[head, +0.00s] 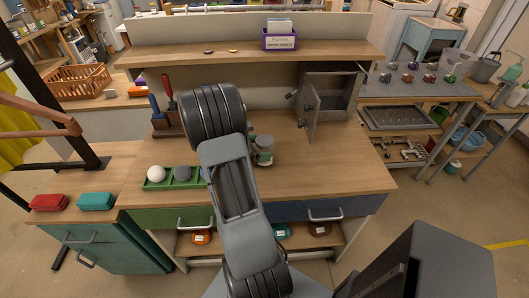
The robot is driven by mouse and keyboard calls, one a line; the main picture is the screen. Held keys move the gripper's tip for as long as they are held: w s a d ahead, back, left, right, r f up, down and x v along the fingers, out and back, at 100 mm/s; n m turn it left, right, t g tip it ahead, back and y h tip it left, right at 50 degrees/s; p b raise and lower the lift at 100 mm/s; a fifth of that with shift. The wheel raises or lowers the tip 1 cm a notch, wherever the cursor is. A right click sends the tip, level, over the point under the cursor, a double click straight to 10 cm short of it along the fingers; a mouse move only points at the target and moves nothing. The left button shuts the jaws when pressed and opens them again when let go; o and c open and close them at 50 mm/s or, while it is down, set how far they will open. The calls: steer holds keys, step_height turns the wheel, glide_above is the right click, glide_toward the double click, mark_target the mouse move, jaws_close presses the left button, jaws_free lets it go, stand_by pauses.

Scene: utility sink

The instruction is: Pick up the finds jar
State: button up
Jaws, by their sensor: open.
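A small jar with a grey-green lid and a pale body (264,150) stands on the wooden bench top, just right of my arm. It looks like the finds jar, but no label on it can be read. My arm crosses the middle of the view and covers part of the bench left of the jar.
A green tray (160,185) with balls sits left of my arm, and a tool holder (167,122) stands behind it. A grey cabinet with its door open (313,113) stands at the back right. The bench right of the jar is clear.

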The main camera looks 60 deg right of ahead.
steer(key=shift+s+d+f, duration=0.2)
steer(key=shift+d, duration=0.1)
steer(key=shift+c, duration=0.5)
steer(key=c, duration=1)
